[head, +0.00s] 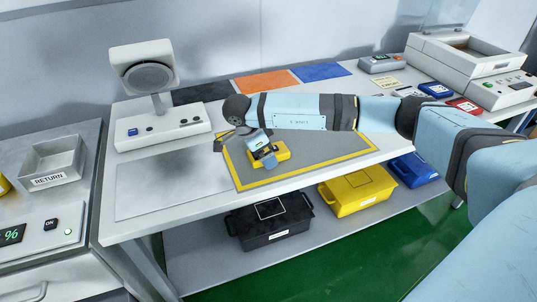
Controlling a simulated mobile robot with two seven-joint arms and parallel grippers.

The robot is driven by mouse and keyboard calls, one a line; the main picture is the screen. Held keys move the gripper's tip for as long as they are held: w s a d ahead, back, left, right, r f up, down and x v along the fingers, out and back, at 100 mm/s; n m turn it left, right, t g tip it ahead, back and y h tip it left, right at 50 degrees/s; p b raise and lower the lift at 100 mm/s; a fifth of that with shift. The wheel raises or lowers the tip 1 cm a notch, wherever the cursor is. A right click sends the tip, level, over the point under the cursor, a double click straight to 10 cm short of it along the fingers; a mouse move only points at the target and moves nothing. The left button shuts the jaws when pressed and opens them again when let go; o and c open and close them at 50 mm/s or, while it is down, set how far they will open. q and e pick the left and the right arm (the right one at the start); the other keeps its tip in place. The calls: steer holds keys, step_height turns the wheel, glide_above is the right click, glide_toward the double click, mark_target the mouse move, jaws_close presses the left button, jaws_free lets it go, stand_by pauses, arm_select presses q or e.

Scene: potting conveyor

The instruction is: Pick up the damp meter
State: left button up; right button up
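A small yellow device (283,153), which looks like the damp meter, is on the grey mat with a yellow border (310,166), near its left part. My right arm comes in from the right, and my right gripper (264,152) points down right over the device. The gripper's fingers overlap the device in the picture and hide part of it. I cannot tell whether they are closed on it or only around it. My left gripper is out of view.
A white machine with a round dark face (145,75) stands left of the mat. Black (270,222), yellow (357,190) and blue (413,170) bins sit on the lower shelf. A RETURN tray (52,163) is at far left. The white table front left (160,190) is clear.

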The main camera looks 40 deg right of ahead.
steer(key=c, duration=1)
steer(key=shift+c, duration=0.2)
steer(key=shift+r, duration=0.15)
